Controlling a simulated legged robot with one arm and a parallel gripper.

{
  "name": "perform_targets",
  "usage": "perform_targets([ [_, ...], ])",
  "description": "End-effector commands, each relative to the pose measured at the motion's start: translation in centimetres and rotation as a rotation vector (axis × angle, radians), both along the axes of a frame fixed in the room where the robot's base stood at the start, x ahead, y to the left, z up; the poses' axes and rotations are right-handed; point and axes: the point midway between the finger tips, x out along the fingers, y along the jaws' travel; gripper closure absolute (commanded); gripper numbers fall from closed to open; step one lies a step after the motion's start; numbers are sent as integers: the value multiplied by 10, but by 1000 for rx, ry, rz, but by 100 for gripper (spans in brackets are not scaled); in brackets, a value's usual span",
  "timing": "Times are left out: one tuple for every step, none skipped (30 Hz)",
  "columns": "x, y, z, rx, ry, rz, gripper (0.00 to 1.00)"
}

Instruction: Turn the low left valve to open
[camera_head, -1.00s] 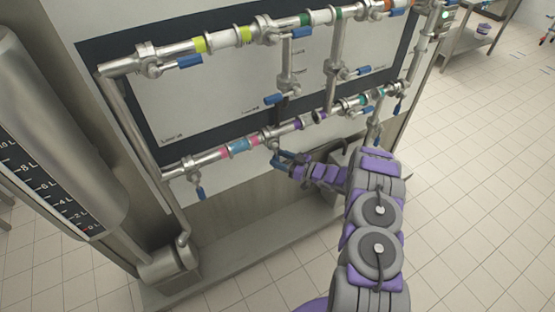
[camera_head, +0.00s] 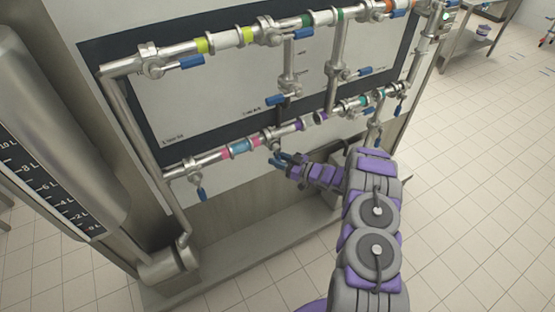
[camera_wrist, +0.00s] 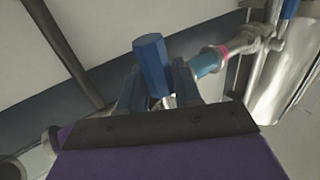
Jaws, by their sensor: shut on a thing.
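The low pipe (camera_head: 208,160) carries a valve at its middle-left, between the pink and purple bands, with a blue handle. My gripper (camera_head: 286,160) is at this handle, below the pipe. In the wrist view the blue six-sided handle (camera_wrist: 152,62) stands between the two blue fingers of my gripper (camera_wrist: 158,88), which are shut on it. Another valve at the far left end of the low pipe has a blue handle (camera_head: 201,194) that hangs down, apart from my gripper.
The upper pipe (camera_head: 180,50) has several blue-handled valves. Two vertical pipes with blue handles (camera_head: 275,100) join it to the low pipe. A metal cylinder with a litre scale (camera_head: 60,150) stands at the left. Tiled floor (camera_head: 480,200) is clear at the right.

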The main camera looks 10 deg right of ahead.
Motion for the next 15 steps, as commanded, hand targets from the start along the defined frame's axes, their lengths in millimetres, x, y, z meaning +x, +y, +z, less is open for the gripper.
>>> perform_targets([
  [-1,3,0,0,1,5,100],
  [-1,3,0,0,1,6,100],
  [-1,3,0,0,1,7,100],
  [-1,3,0,0,1,7,100],
  [-1,3,0,1,1,8,100],
  [-1,4,0,1,1,8,100],
  [-1,4,0,1,1,9,100],
  [-1,4,0,-1,1,9,100],
  [-1,4,0,-3,0,9,100],
  [-1,4,0,-5,-1,10,100],
  [-1,4,0,-8,-2,10,100],
  [-1,4,0,-15,-5,10,100],
  [-1,3,0,-22,-7,10,100],
  [0,3,1,-29,-9,10,100],
  [0,2,1,-42,-13,9,100],
])
